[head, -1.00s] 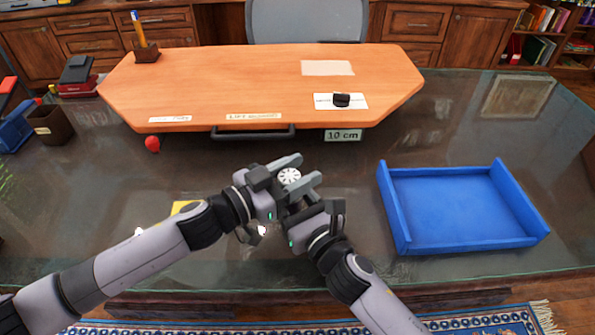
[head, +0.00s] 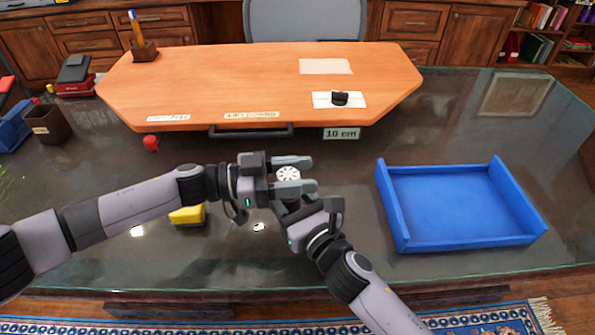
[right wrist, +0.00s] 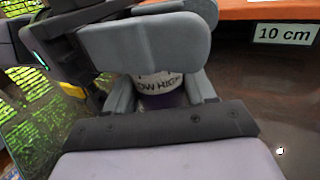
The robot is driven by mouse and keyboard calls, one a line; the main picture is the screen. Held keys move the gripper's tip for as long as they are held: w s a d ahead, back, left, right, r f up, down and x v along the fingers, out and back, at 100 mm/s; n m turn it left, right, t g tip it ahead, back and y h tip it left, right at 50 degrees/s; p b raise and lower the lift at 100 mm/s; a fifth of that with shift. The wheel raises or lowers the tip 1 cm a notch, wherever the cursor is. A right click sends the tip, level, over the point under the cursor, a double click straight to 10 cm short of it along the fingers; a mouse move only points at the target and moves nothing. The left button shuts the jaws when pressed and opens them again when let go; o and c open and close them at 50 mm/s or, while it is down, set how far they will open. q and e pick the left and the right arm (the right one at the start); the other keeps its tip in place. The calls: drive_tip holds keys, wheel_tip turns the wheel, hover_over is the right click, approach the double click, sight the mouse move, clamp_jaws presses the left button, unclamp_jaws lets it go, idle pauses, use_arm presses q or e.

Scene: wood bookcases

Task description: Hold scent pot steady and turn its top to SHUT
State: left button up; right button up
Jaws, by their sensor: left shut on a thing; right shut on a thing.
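The scent pot (head: 288,173) shows in the head view as a round white top with dark slots. In the right wrist view its body (right wrist: 164,101) is purple, under a white band with letters reading "OW HIGH"; a SHUT mark is not visible. My left gripper (head: 302,175) is shut on the white top, one finger on the far side and one on the near side. My right gripper (head: 288,198) is shut on the body lower down; its fingers (right wrist: 160,92) show either side of the pot in the right wrist view. The left fingers hide the upper pot there.
A blue tray (head: 396,243) stands to the right on the dark desk. A raised wooden board (head: 240,80) lies behind, with a black handle (head: 250,132) and a "10 cm" label (head: 341,134). A yellow block (head: 187,215) lies near my left forearm. A red knob (head: 151,143) is farther left.

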sight(296, 177)
use_arm(q)
drive_tip(key=shift+s+m+g+y, duration=0.2)
drive_tip(key=shift+m+g, duration=0.9)
drive_tip(key=shift+g, duration=0.6)
drive_tip(key=shift+s+m+g+y, duration=0.1)
drive_tip(key=shift+m+g+y, duration=0.1)
drive_tip(key=shift+m+g, duration=1.2)
drive_tip(key=shift+f+m+g+y, duration=0.1)
drive_tip(key=shift+m+g+y, duration=0.4)
drive_tip(key=shift+g, duration=0.8)
drive_tip(key=shift+s+a+m+g, duration=0.15)
drive_tip(key=shift+m+g, duration=0.15)
drive_tip(key=shift+g, duration=0.3)
drive_tip(key=o, duration=1)
drive_tip(key=shift+r, duration=0.2)
drive_tip(key=shift+r, duration=4.9)
